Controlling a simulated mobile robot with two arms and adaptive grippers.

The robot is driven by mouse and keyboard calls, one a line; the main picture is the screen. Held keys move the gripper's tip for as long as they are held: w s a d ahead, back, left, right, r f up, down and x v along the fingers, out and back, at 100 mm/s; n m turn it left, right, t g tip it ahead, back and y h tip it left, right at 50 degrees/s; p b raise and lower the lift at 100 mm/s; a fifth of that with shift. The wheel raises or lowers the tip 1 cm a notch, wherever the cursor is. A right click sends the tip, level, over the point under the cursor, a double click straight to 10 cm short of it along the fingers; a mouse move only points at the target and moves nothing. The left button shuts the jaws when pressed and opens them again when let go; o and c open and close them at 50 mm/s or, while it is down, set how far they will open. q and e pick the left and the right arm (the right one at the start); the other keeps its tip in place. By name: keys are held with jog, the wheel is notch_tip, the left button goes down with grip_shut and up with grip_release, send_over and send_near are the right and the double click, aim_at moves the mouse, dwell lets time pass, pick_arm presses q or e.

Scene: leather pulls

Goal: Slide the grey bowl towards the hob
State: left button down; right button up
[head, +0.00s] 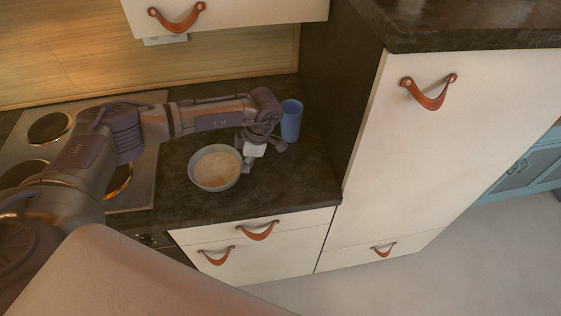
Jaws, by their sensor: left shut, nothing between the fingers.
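The grey bowl (215,168) stands upright on the dark countertop, with a pale tan inside. The hob (148,170) lies to its left, partly covered by my left arm, and a strip of dark counter lies between them. My left gripper (247,168) points down at the bowl's right side, close to the rim. It is shut and holds nothing. I cannot tell whether its fingers touch the bowl. My right gripper is not in view.
A blue cup (291,120) stands behind and right of the gripper, near the tall cabinet (440,150). The dark countertop (290,185) is clear at the front right. White drawers (270,255) with leather pulls are below it.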

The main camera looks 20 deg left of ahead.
aim_at(226, 174)
pick_arm(q)
jog(key=s+a, duration=0.1)
jog(key=a, duration=0.1)
jog(key=s+a, duration=0.2)
jog(key=shift+a+r, duration=0.1)
jog(key=shift+a, duration=0.15)
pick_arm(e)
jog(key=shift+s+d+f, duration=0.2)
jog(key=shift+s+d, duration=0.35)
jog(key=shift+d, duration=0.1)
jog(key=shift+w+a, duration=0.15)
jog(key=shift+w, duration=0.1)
